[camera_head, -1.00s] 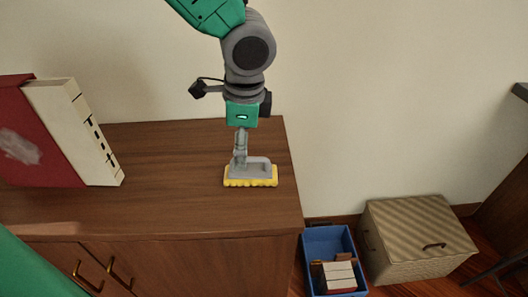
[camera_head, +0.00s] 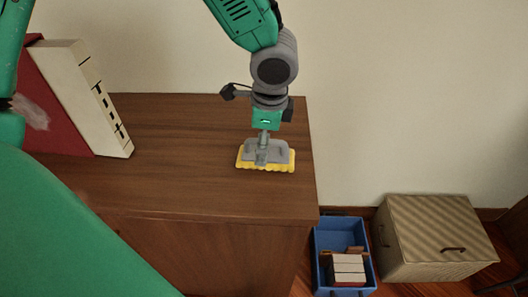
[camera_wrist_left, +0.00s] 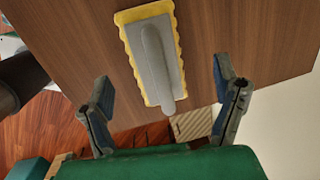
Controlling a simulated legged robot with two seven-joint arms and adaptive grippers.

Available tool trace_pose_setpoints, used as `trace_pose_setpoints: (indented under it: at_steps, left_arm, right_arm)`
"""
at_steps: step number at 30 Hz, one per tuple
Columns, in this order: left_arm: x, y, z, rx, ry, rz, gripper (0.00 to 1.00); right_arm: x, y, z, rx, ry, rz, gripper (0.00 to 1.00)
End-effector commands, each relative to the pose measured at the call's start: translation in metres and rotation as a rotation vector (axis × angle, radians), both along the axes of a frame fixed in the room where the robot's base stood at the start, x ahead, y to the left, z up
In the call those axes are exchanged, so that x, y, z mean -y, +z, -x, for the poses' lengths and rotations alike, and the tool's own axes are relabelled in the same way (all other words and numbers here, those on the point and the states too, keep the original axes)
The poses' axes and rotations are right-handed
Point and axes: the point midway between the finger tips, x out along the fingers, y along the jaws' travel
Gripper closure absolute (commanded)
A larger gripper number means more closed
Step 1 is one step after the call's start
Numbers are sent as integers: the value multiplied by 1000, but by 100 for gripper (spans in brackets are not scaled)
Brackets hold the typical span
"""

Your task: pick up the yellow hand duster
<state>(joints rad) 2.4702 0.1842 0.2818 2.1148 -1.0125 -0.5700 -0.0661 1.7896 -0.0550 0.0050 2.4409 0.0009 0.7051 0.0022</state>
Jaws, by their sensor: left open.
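The yellow hand duster (camera_head: 244,162) lies on the brown cabinet top (camera_head: 190,165) near its right end. It has a yellow scalloped pad and a grey handle. The fingers are open and appear apart from the handle. My right gripper is not in view.
A large white-and-red book (camera_head: 85,95) stands at the cabinet's left. A blue bin (camera_head: 324,270) with books and a beige lidded box (camera_head: 430,235) stand on the floor at right. The wall is close behind. The cabinet top between book and duster is clear.

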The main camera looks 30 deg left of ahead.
Motion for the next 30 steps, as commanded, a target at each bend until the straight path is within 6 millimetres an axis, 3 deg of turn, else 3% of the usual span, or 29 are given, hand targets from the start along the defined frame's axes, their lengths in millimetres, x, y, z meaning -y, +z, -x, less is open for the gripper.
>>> trace_pose_setpoints:
  at_steps: [1,6,15,16,20,21,30]
  left_arm:
    - [-1,-12,1,-4,1,0,18]
    - [-2,-34,-1,-3,-1,-2,18]
    - [-6,-38,-1,0,0,0,18]
    - [-6,-38,-1,0,0,0,25]
    - [-7,-38,-1,0,0,1,71]
    - [-6,-38,-1,-1,0,0,74]
    - [-6,-36,-1,-3,0,-1,74]
  right_arm:
    - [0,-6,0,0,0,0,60]
    - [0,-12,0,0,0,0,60]
    - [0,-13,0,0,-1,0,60]
    - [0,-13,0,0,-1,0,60]
    - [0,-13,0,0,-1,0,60]
    - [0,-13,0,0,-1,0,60]
    - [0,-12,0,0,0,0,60]
